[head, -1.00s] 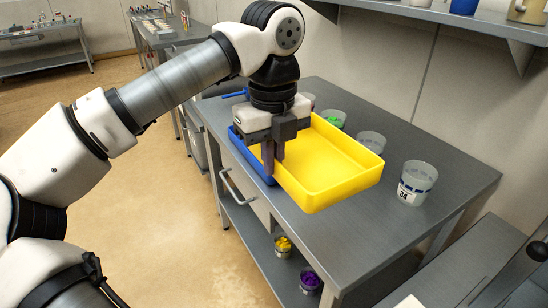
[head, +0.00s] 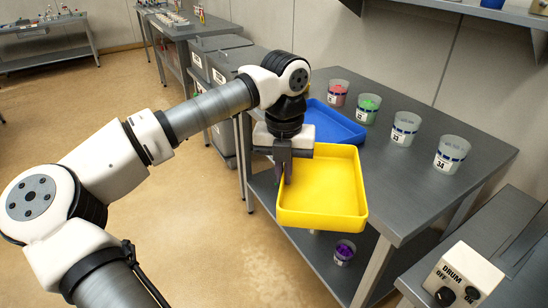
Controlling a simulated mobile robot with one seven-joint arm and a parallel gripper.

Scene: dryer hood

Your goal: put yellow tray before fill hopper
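The yellow tray (head: 335,190) is empty and hangs in the air in front of the steel table (head: 425,175), partly over its front edge. My gripper (head: 284,172) points down at the tray's left wall, near the back left corner, and appears shut on that wall. The fingertips overlap the rim, so the exact contact is hard to see. No hopper can be made out in the head view.
An empty blue tray (head: 335,125) lies on the table. Cups with red (head: 338,92) and green (head: 367,108) pieces stand behind it, with clear cups 33 (head: 404,129) and 34 (head: 451,155). A purple-filled cup (head: 344,252) is below. A DRUM switch box (head: 465,275) is at lower right.

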